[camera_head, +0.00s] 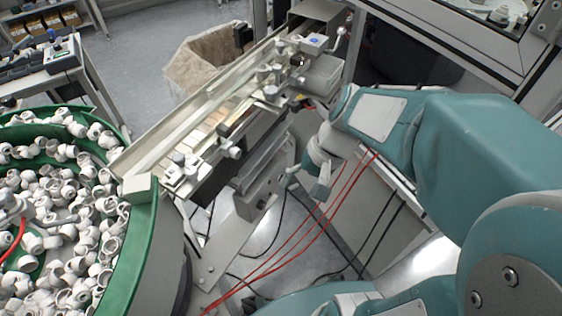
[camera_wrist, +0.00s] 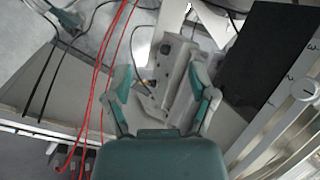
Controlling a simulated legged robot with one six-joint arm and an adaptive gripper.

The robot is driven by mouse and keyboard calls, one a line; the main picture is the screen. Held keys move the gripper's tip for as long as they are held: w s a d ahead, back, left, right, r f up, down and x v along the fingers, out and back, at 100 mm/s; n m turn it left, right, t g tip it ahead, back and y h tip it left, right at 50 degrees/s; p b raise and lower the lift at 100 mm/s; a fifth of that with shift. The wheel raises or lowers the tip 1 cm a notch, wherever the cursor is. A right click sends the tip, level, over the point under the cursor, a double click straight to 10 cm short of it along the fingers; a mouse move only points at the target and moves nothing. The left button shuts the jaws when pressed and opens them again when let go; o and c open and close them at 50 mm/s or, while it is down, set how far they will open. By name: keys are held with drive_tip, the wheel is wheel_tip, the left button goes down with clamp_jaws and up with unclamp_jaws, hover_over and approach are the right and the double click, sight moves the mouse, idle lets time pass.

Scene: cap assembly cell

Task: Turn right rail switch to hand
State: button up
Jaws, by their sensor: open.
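A pale round knob (camera_wrist: 303,89) sits on a light panel with dark marks at the right edge of the wrist view. It looks like a rotary switch, but I cannot read its setting or be sure it is the right rail switch. I cannot make it out in the head view. My gripper (camera_wrist: 160,76) is open and empty, its two teal-padded fingers spread apart. The knob is to the right of the fingers and apart from them. In the head view my gripper (camera_head: 307,180) hangs below the wrist, beside the rail assembly.
A long inclined rail (camera_head: 170,135) runs up to a mechanism at the top. A green-rimmed bowl (camera_head: 142,235) full of white caps stands at the left. Red cables (camera_head: 315,232) hang near my gripper; they also cross the wrist view (camera_wrist: 102,75). A dark panel (camera_wrist: 268,50) is right of the fingers.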

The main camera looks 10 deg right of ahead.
drive_tip(key=w+d+f+m+t+y, duration=0.2)
drive_tip(key=w+f+m+y, duration=0.7)
drive_tip(key=f+m, duration=0.25)
drive_tip(key=w+d+f+m+t+h, duration=0.1)
drive_tip(key=d+f+m+t, duration=0.3)
drive_tip(key=f+m+t, duration=0.3)
drive_tip(key=w+d+f+m+t, duration=0.2)
drive_tip(key=d+f+m+t, duration=0.2)
drive_tip(key=f, duration=0.4)
drive_tip(key=x, duration=1)
drive_tip(key=shift+a+f, duration=0.15)
drive_tip(key=shift+f, duration=0.05)
clamp_jaws()
